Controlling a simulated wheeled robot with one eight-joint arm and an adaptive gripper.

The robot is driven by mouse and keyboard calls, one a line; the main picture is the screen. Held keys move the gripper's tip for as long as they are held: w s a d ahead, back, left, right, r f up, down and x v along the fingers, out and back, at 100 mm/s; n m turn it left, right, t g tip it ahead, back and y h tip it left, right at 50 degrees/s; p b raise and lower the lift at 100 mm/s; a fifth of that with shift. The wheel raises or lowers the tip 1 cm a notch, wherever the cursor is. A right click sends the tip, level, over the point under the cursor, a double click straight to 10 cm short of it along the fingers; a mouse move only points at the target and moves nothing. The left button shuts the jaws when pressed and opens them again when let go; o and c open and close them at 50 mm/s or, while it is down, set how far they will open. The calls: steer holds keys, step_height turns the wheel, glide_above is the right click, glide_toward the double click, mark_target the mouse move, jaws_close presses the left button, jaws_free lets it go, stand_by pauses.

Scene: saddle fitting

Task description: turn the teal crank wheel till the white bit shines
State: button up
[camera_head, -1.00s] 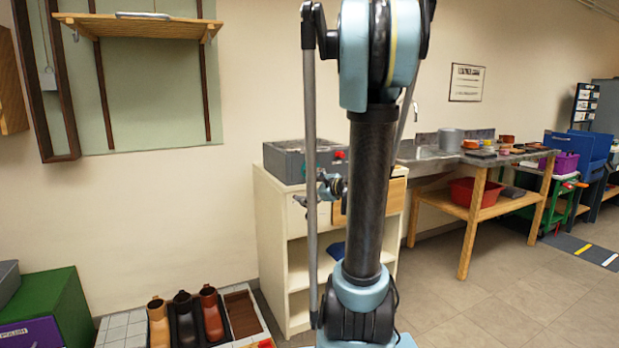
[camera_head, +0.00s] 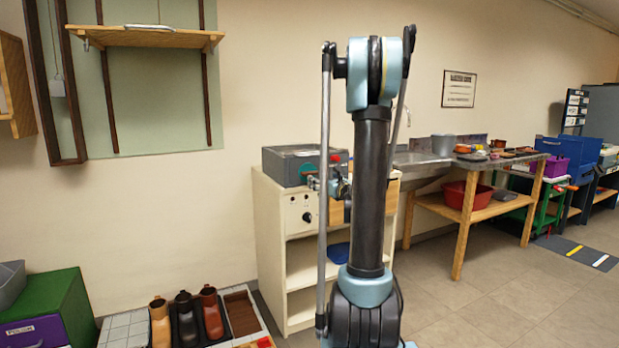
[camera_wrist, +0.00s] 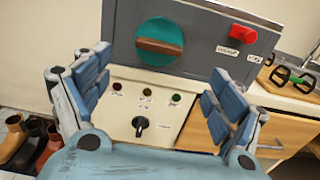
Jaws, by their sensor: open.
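The teal crank wheel (camera_wrist: 160,42) is a round disc with a brown bar across it, on the front of a grey box (camera_wrist: 205,45). In the head view a little of its teal (camera_head: 307,172) shows. My gripper (camera_wrist: 157,98) is open and empty, its blue-padded fingers spread below the wheel and apart from it. In the head view my gripper (camera_head: 330,186) is partly hidden by my arm. Three small lamps (camera_wrist: 147,92) sit in a row on the cream panel below; none clearly glows, and I cannot make out a white one.
A red knob (camera_wrist: 243,34) is on the box right of the wheel. A black knob (camera_wrist: 140,125) is on the cream panel (camera_wrist: 110,110). A workbench (camera_head: 420,165) with a red bin (camera_head: 465,195) stands at right.

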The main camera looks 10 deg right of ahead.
mark_target(311, 174)
steer(key=x, duration=1.2)
steer(key=shift+w+a, duration=0.15)
steer(key=shift+c, duration=0.3)
